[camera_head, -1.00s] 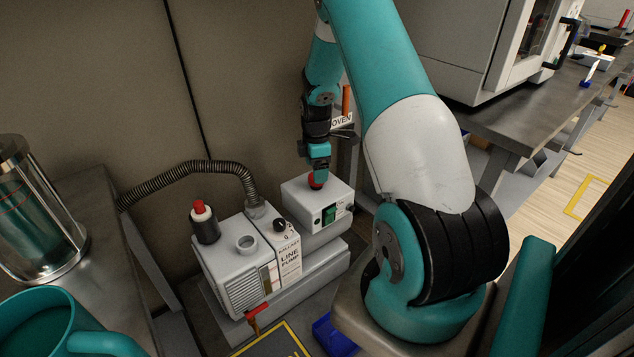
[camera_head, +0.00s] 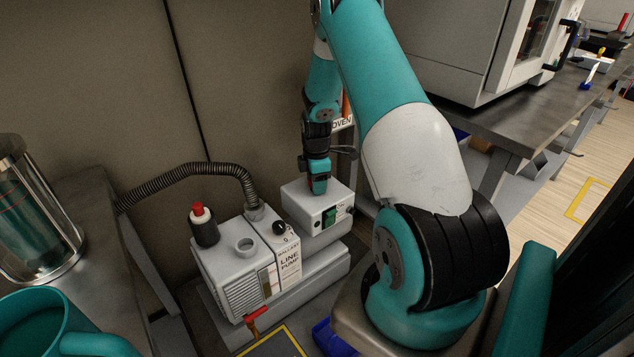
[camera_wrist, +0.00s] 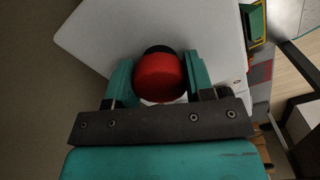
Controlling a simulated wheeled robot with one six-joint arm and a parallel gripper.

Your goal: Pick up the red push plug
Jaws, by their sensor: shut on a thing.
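The red push plug (camera_wrist: 160,78) is a rounded red knob with a black part behind it. In the wrist view it sits between the two teal fingers, against the white top of the pump's motor box. My gripper (camera_wrist: 158,82) is shut on it. In the head view my gripper (camera_head: 319,189) points down at the top of the light grey box (camera_head: 301,209), and its fingers hide the plug. I cannot tell whether the plug touches the box or is clear of it.
The line pump (camera_head: 235,270) has a black post with a red cap (camera_head: 198,208), a small open port, and a ribbed hose (camera_head: 180,175). A red-handled valve (camera_head: 254,318) is at its front. A panel wall stands behind. A bench with a glass cylinder (camera_head: 35,225) and teal mug is left.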

